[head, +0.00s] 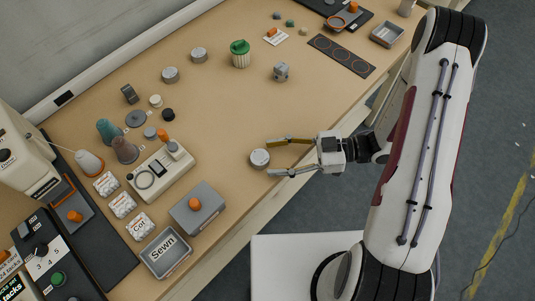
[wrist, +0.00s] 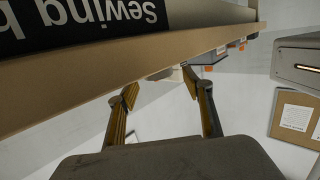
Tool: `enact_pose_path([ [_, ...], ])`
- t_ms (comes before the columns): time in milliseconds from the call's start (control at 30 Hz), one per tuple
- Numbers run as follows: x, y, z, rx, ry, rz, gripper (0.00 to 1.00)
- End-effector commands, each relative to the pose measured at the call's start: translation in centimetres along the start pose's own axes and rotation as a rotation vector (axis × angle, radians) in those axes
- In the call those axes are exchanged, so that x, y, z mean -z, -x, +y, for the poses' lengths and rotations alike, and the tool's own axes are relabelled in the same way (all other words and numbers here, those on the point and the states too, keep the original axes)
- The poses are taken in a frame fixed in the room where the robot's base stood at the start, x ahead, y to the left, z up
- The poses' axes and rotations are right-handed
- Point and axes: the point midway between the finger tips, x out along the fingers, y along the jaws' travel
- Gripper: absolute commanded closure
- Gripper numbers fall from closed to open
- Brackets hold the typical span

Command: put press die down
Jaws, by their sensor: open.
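A small round grey metal piece with a pale top (head: 260,158), which looks like the press die, stands upright on the wooden bench (head: 225,120) near its front edge. My gripper (head: 271,157) is open, with its two yellowish fingers spread just right of the piece. The fingertips lie on either side of its right edge; I cannot tell whether either touches it.
Left of the piece are a grey box with an orange knob (head: 198,208), a tray marked "Sewn" (head: 166,252) and a beige device (head: 160,173). Bench around the piece is clear.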

Motion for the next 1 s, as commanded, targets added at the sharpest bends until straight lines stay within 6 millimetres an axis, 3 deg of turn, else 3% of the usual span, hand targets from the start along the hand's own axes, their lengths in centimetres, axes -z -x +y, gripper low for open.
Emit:
enact_pose_path([
  [400,-0.1,3.1,-0.1,-0.001,0.001,0.001,0.5],
  [967,-0.1,3.3,-0.1,0.0,0.0,0.0,0.5],
  [1000,-0.1,3.3,-0.1,0.0,0.0,0.0,0.45],
])
